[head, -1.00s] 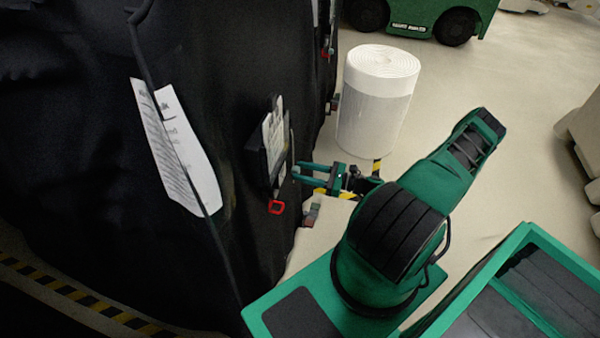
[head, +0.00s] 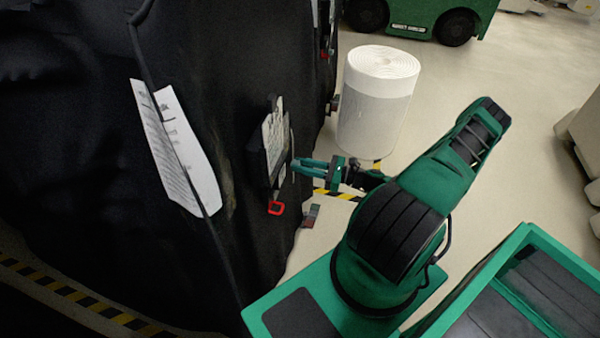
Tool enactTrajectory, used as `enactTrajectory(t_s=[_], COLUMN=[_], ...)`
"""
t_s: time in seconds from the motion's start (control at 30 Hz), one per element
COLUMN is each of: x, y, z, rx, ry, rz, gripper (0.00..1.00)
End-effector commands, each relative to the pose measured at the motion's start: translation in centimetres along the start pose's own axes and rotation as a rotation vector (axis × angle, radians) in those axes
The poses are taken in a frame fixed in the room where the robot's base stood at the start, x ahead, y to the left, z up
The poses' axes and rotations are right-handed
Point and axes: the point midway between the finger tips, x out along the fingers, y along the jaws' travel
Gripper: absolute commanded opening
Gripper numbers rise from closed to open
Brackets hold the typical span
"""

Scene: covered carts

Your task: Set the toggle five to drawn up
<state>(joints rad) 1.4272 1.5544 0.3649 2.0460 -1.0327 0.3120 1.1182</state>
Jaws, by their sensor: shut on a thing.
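My gripper (head: 298,166) is at the right edge of a dark panel (head: 257,166) fixed on the black cart cover (head: 90,190). Its green fingers are close together, shut on a small part at the panel's edge, which I take to be the toggle; the fingers and the viewing angle hide it. The panel carries a printed white card (head: 273,135). A red square loop (head: 276,209) hangs at the panel's lower edge, below my gripper and apart from it. I cannot read which toggle bears the number five.
A white roll (head: 376,105) stands on the floor behind my gripper. A paper sheet (head: 178,150) hangs on the cover at left. A green vehicle (head: 425,18) is at the back. Floor at right is clear up to a beige object (head: 585,135).

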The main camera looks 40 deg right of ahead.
Motion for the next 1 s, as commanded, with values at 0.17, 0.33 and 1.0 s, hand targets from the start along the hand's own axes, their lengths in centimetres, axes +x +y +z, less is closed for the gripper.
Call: enactTrajectory(t_s=[0.17, 0.33, 1.0], x=[0.0, 0.0, 0.0], y=[-0.1, -0.1, 0.0], z=[3.9, 6.5, 7.7], rx=[-0.004, -0.004, -0.001], ry=[-0.001, 0.0, -0.001], rz=[-0.001, -0.002, -0.001], gripper=[0.0, 0.0, 0.41])
